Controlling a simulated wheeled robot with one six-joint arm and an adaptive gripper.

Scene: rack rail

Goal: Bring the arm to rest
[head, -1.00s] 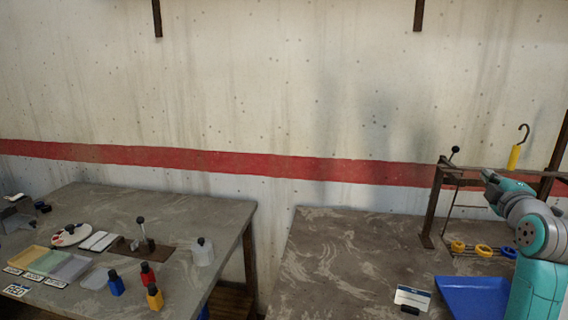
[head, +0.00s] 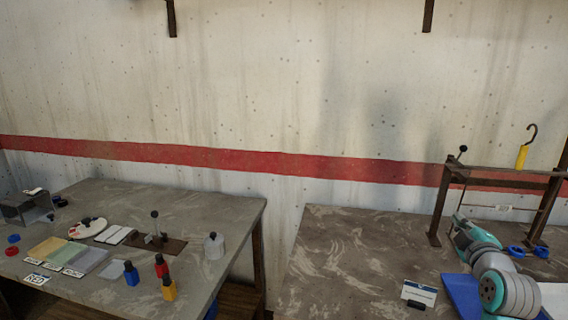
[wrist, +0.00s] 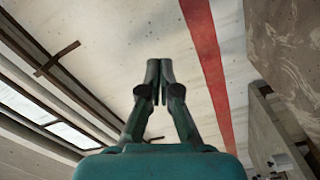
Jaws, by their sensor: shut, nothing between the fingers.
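My arm is at the right edge in the head view, low in front of the brown rack frame (head: 440,205) on the right table. Its teal end (head: 465,235) lies by the frame's left post; I cannot make out the fingertips there. In the wrist view my gripper (wrist: 160,66) has its two dark fingers together, with nothing between them. It points at bare wall with the red stripe, seen tilted. Blue rings (head: 516,252) show beside the arm under the rack. The arm covers part of the blue tray (head: 460,290).
A yellow-handled hook (head: 521,157) stands above the rack rail. The left table (head: 185,200) holds small bottles, trays and a lever. The right table's left part (head: 330,250) is clear.

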